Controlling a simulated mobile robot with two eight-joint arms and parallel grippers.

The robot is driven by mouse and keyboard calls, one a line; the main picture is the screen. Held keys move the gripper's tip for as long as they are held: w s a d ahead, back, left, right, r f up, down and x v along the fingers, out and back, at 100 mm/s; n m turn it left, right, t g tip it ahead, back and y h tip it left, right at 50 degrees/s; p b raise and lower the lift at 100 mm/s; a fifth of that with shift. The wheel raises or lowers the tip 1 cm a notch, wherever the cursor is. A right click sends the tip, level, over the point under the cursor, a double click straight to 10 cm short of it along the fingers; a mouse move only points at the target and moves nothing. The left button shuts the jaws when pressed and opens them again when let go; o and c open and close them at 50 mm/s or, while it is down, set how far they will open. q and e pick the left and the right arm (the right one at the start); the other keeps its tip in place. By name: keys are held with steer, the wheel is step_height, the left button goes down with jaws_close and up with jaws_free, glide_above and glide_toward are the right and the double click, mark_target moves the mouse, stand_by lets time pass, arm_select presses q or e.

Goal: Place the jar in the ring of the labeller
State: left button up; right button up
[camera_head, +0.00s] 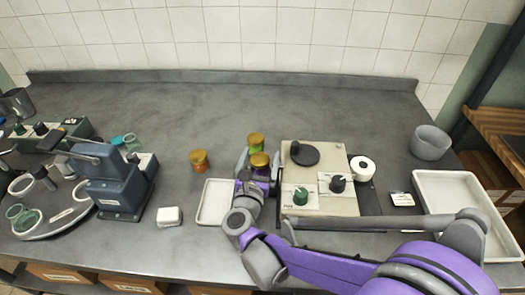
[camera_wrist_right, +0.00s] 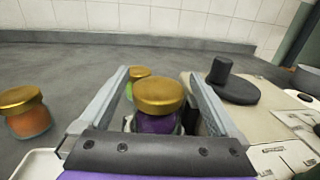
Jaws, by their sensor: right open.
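A jar with a gold lid and purple contents (camera_wrist_right: 157,122) stands between the fingers of my right gripper (camera_head: 257,163). It also shows in the head view as a gold lid (camera_head: 259,159). The right gripper (camera_wrist_right: 157,75) is open, one finger on each side of this jar; I cannot tell whether either touches it. A beige machine (camera_head: 320,207) with a black disc, dials and a white label roll (camera_head: 363,168) stands just right of the gripper and looks like the labeller. I cannot make out its ring clearly. My left gripper is not in view.
A green jar (camera_head: 255,142) stands just behind the purple one. An orange jar (camera_head: 199,162) stands to the left. A white tray (camera_head: 205,216) lies left of my gripper. A blue-grey press (camera_head: 115,190) stands further left. The counter's back is clear.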

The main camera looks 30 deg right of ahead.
steer(key=v, duration=0.9)
steer(key=shift+s, duration=0.25)
